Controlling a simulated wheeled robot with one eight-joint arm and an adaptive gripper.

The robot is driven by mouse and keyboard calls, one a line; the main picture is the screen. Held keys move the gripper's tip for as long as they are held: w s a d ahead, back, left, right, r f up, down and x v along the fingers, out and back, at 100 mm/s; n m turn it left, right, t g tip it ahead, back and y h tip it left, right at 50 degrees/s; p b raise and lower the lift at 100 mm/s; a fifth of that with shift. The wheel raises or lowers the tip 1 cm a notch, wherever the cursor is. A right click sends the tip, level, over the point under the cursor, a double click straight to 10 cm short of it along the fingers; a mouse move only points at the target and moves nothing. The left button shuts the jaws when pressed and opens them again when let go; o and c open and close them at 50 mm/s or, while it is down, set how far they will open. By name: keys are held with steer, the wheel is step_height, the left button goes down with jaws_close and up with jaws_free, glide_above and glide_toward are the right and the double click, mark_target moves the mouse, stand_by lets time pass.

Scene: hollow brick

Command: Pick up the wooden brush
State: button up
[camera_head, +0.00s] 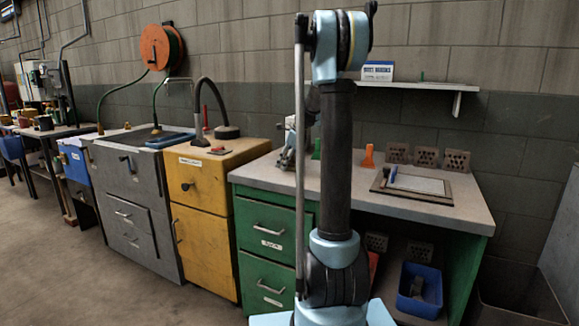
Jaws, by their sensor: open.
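I cannot make out the wooden brush for sure in the head view. My gripper (289,163) hangs over the left part of the grey worktop (262,176), partly hidden behind my own upright arm. Its jaws are open, and I see nothing held in them. A small pale and reddish item (218,150) lies on the yellow cabinet (203,194), too small to identify. A blue bin (434,300) under the worktop holds a dull grey-brown thing (417,288) that I cannot name.
The worktop carries a clipboard-like board (432,196), an orange cone-like piece (368,157), a green one (316,149) and several hollow bricks (426,157) by the wall. Green drawers (270,240) stand below. Open floor (110,285) lies at left.

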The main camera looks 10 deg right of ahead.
steer(key=c, duration=1.2)
step_height(320, 180, up, 10)
steer(key=shift+o, duration=1.2)
steer(key=shift+c, duration=0.4)
